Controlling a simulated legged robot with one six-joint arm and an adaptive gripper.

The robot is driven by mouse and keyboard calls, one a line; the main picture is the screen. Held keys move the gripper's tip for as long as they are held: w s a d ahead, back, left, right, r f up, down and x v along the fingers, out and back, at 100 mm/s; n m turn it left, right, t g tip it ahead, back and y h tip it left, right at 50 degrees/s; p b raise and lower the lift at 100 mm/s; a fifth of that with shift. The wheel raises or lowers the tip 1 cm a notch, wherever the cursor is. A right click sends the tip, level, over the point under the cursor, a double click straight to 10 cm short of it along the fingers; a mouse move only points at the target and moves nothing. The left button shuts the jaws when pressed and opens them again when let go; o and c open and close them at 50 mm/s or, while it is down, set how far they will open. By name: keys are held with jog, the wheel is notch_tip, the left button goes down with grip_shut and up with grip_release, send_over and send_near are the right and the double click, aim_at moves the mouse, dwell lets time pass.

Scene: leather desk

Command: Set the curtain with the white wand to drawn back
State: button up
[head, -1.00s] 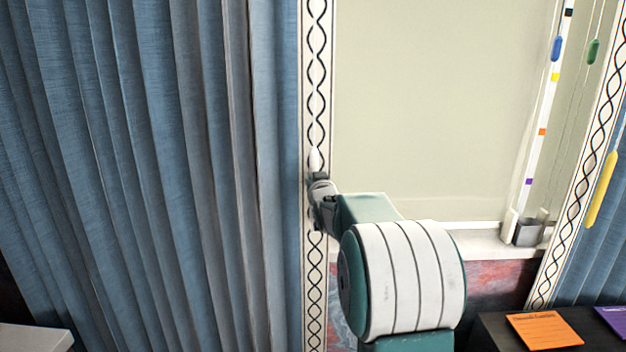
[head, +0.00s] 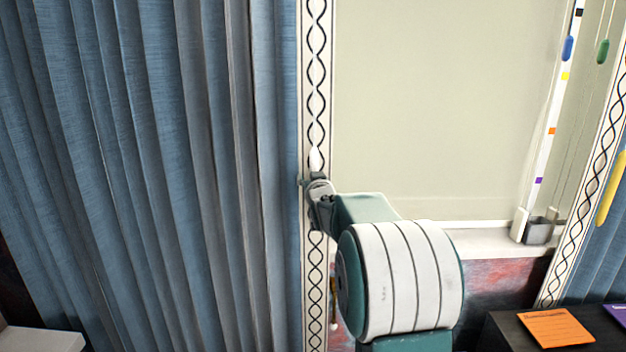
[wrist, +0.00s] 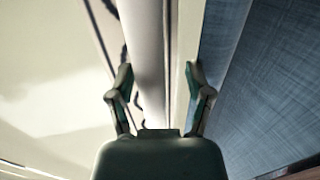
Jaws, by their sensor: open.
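The blue left curtain (head: 130,150) hangs in folds across the left of the head view, with its right edge against the patterned trim. It also shows at the right of the wrist view (wrist: 275,85). The white wand (head: 316,159) hangs in front of the trim, just above my gripper (head: 314,183). In the wrist view the wand (wrist: 148,50) runs lengthwise between the two fingers of my gripper (wrist: 158,75). The fingers are open, with gaps beside the wand. My gripper hides the wand's lower part in the head view.
A pale blind (head: 430,110) covers the window right of the trim. Blue (head: 568,48) and green (head: 603,51) pulls hang at its right. A yellow wand (head: 611,188) hangs by the right curtain. A dark desk with an orange card (head: 555,328) stands lower right.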

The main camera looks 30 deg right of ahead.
jog(key=v, duration=1.2)
jog(key=shift+a, duration=0.1)
dwell(0.4)
